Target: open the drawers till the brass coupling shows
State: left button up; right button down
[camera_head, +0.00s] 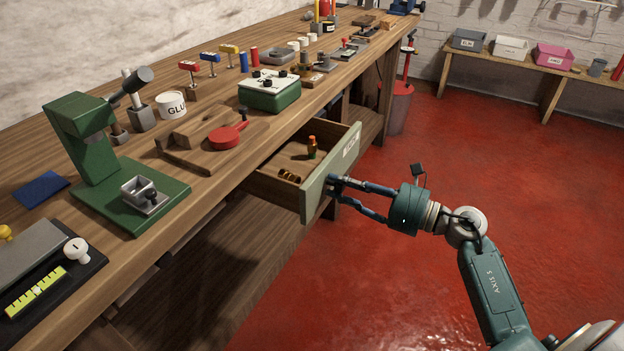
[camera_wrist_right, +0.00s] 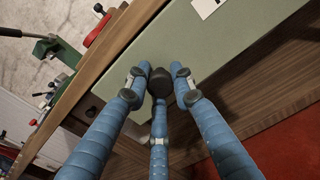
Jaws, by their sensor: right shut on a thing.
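A drawer with a pale green front (camera_head: 318,187) is pulled out from under the workbench, and I see into it from above. A brass coupling (camera_head: 289,176) lies inside, near the front. A small orange and green item (camera_head: 312,147) stands farther along in the same drawer. My right gripper (camera_head: 335,184) is at the drawer front. In the right wrist view its blue fingers are closed around a dark round knob (camera_wrist_right: 160,83) on the green front (camera_wrist_right: 215,50). My left gripper is not in view.
The wooden workbench (camera_head: 225,165) carries a green press (camera_head: 85,140), a white and green box (camera_head: 270,90) and a red round tool on a board (camera_head: 224,138). The red floor (camera_head: 480,150) to the right is clear.

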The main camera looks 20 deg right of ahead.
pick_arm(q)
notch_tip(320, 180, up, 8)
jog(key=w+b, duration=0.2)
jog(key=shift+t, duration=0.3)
pick_arm(e)
jog(key=v, duration=0.9)
jog(key=shift+d+r, duration=0.25)
jog(key=shift+d, duration=0.1)
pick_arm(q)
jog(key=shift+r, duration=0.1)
pick_arm(e)
jog(key=shift+s, duration=0.15)
jog(key=c, duration=1.5)
grip_release()
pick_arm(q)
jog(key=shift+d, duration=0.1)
pick_arm(e)
jog(key=shift+o, duration=0.2)
jog(key=shift+f, duration=0.1)
jog(key=v, duration=1.2)
